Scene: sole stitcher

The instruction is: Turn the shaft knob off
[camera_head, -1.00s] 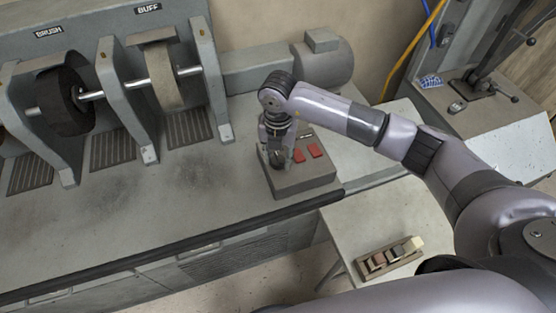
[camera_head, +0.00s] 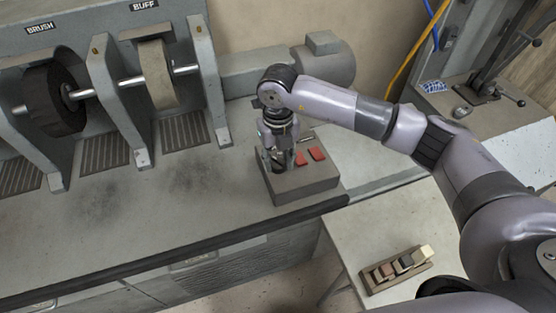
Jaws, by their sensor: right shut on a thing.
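A grey control box (camera_head: 305,186) with two red rectangular switches (camera_head: 309,156) sits on the bench near its front right corner. My right gripper (camera_head: 277,163) points down over the left part of the box top and is shut on the shaft knob there. The gripper hides most of the knob, so its angle cannot be told. The shaft (camera_head: 186,70) runs through the black brush wheel (camera_head: 54,100) and the pale buff wheel (camera_head: 157,76) at the back left. My left gripper is not in view.
A grey motor (camera_head: 325,66) stands behind the box. A side table (camera_head: 385,220) at the lower right holds a small tray (camera_head: 398,272) with several blocks. A lever machine (camera_head: 487,88) stands at the far right. The bench top left of the box is clear.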

